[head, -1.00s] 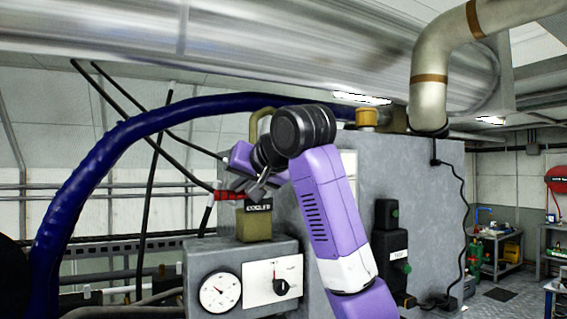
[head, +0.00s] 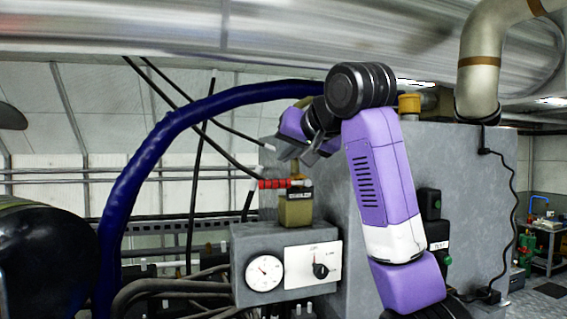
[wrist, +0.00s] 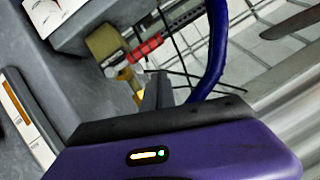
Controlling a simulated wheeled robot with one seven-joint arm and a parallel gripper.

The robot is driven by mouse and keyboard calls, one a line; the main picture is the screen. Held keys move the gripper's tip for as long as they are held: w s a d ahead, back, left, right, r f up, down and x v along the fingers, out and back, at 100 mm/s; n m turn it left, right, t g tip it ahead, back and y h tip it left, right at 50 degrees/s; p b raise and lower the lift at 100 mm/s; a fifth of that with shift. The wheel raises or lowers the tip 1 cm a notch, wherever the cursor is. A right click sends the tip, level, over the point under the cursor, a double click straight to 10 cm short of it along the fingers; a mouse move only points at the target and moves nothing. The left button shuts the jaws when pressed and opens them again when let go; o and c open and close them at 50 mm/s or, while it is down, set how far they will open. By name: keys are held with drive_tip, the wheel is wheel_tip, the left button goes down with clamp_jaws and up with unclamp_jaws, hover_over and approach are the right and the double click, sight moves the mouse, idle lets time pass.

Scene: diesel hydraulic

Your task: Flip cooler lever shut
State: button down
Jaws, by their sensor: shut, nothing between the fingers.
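The cooler lever (head: 275,184) has a red grip and sticks out to the left, roughly level, from the top of a brass-coloured valve block (head: 296,210) with a small dark label. The red lever also shows in the wrist view (wrist: 146,48), beside the tan block (wrist: 103,42). My gripper (head: 283,156) is shut and empty. It is above the lever and the block, apart from the lever as far as I can tell. In the wrist view the closed fingers (wrist: 152,84) point toward the lever area.
The valve block stands on a grey box with a round gauge (head: 264,273) and a white dial panel (head: 312,266). A thick blue hose (head: 140,165) arches behind and to the left. A large grey cabinet (head: 450,165) stands to the right. A big metal pipe (head: 300,35) runs overhead.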

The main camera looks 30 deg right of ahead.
drive_tip(key=b+v, duration=0.1)
drive_tip(key=v, duration=0.6)
drive_tip(key=shift+a+r+b, duration=0.2)
drive_tip(key=shift+a+b, duration=0.2)
drive_tip(key=shift+a, duration=0.05)
